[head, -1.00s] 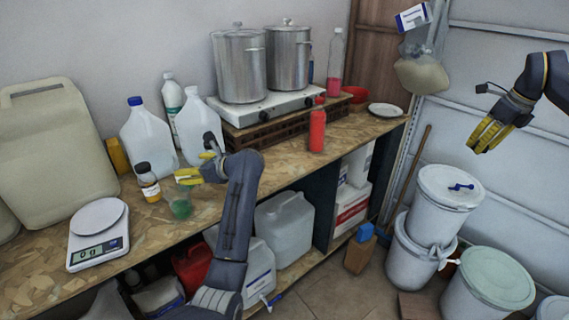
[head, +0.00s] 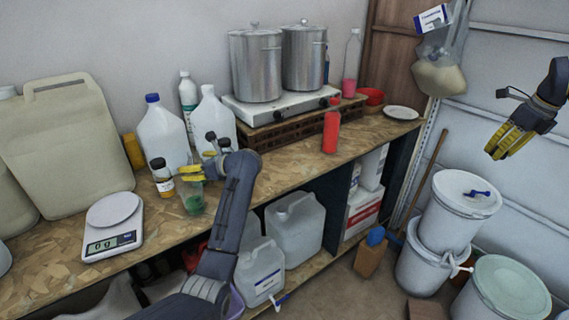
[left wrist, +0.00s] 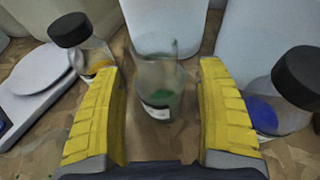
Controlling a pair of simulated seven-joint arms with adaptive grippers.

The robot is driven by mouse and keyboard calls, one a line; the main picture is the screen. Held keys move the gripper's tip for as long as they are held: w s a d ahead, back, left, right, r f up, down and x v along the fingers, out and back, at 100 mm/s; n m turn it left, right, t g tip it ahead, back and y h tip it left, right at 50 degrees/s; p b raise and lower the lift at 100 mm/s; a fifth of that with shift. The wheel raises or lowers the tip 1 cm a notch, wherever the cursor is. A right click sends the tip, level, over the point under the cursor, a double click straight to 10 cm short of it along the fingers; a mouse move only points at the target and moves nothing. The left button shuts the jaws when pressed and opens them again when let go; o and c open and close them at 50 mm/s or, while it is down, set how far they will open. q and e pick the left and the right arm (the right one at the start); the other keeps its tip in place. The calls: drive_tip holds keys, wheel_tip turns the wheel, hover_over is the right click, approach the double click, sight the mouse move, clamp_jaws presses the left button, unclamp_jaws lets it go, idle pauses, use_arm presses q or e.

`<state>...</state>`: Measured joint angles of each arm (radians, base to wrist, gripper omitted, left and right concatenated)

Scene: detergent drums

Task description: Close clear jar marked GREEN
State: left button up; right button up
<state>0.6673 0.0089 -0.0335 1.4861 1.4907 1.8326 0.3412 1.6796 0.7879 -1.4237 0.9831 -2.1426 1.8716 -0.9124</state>
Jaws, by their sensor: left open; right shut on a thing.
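The clear jar with green contents (head: 193,202) stands upright on the bench, and it also shows in the left wrist view (left wrist: 158,88). Its top looks open, with no lid on it. My left gripper (head: 205,168) is open around the jar. In the left wrist view the yellow fingers (left wrist: 162,85) stand on both sides of it, with a gap at each side. My right gripper (head: 508,140) is in the air at the right, over the white buckets. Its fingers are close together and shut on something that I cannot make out.
A black-capped jar with orange (left wrist: 75,40) stands left of the green one. Another with blue (left wrist: 265,112) stands right of it. A scale (head: 113,228) is to the left, white jugs (head: 163,135) behind. A red bottle (head: 331,127) and hotplate (head: 275,108) are farther right.

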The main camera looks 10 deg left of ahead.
use_arm(q)
drive_tip(key=shift+w+a+f, duration=0.1)
drive_tip(key=shift+w+a, duration=0.05)
drive_tip(key=shift+a, duration=0.1)
drive_tip(key=c, duration=1.4)
drive_tip(key=shift+o, duration=0.2)
wheel_tip(320, 180, up, 20)
